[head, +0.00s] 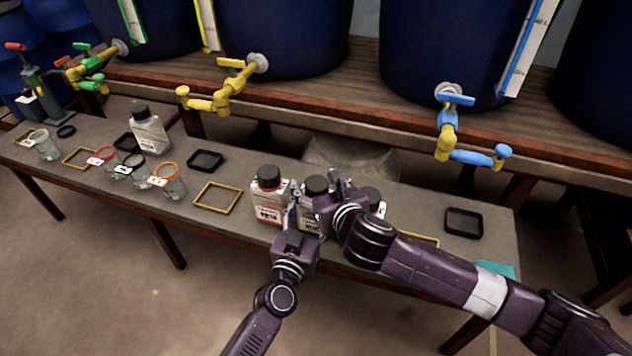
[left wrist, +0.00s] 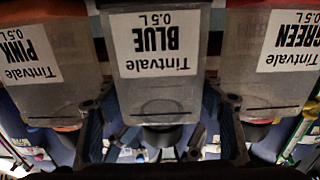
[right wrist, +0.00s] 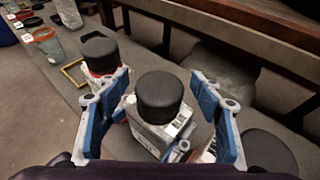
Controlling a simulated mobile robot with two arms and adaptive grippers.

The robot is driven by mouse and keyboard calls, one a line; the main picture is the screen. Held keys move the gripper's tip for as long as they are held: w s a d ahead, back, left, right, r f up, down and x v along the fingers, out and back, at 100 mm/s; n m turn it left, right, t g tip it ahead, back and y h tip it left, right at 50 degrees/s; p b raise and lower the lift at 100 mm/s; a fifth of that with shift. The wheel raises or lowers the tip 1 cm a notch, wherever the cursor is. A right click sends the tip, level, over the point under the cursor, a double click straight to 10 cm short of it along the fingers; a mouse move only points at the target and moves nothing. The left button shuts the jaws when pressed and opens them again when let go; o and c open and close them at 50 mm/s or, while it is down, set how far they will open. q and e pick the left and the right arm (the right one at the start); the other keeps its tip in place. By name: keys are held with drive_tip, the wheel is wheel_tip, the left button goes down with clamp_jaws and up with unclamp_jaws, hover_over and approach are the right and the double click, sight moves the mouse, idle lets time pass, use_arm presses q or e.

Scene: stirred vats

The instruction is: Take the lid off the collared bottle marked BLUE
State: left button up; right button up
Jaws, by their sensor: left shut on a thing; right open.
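The BLUE bottle (head: 313,222) stands upright between two similar bottles; its upside-down label shows in the left wrist view (left wrist: 155,50). Its round black lid (right wrist: 160,97) is on; the lid also shows in the head view (head: 316,185). My left gripper (head: 296,222) is shut on this bottle, its blue fingers on both sides in the left wrist view (left wrist: 160,112). My right gripper (right wrist: 160,112) is open above, its blue fingers apart on either side of the lid, not touching it. In the head view the right gripper (head: 330,198) partly hides the bottle.
The GREEN bottle (left wrist: 268,62) and PINK bottle (left wrist: 42,65) stand close on either side. In the head view, a red-labelled bottle (head: 269,204) is to the left. Yellow frames (head: 217,196), black trays (head: 464,222) and cups (head: 170,184) share the bench. Taps (head: 448,130) overhang behind.

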sight(316, 181)
drive_tip(key=c, duration=1.4)
drive_tip(key=shift+r, duration=0.1)
drive_tip(key=shift+c, duration=0.2)
drive_tip(key=shift+r, duration=1.05)
drive_tip(key=shift+r, duration=2)
use_arm(q)
drive_tip(key=o, duration=1.8)
drive_tip(key=shift+c, duration=0.2)
